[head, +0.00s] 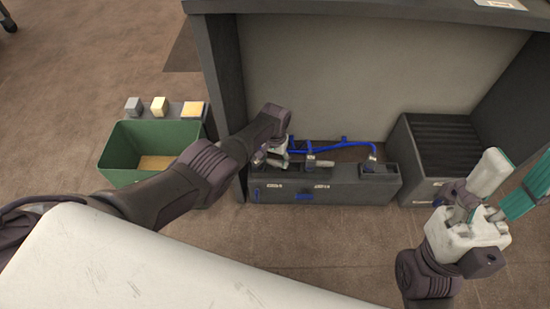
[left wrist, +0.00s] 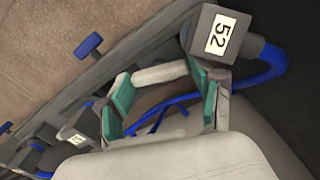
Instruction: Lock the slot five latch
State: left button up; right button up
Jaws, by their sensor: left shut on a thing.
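My left gripper (head: 270,158) reaches down to the left end of a low dark grey unit (head: 340,190). The left wrist view shows its teal pads (left wrist: 160,98) on either side of a pale grey bar (left wrist: 160,73), and it is shut on that bar. Beside the pads is a grey block (left wrist: 232,45) with a label like "52" and a blue cable. The unit carries small fittings, including a grey cylinder (head: 324,163). I cannot tell which one is slot five. The head view partly hides the grip. My right gripper (head: 508,188) is open and empty at the right.
A blue cable (head: 335,148) runs along the back of the unit. A black ribbed crate (head: 405,165) stands to its right, a green bin (head: 118,160) to its left. A dark frame (head: 228,80) encloses the unit. The floor in front is clear.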

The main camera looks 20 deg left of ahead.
pick_arm(q)
jog(key=n, duration=0.3)
jog(key=shift+s, duration=0.1)
jog(key=shift+f, duration=0.1)
jog(key=shift+s+d+f+n, duration=0.1)
jog(key=shift+s+n, duration=0.1)
jog(key=shift+n, duration=0.1)
jog(key=o, duration=1.1)
jog(key=shift+o, duration=0.2)
jog(key=shift+w, duration=0.1)
jog(key=shift+w, duration=0.1)
jog(key=shift+r, duration=0.25)
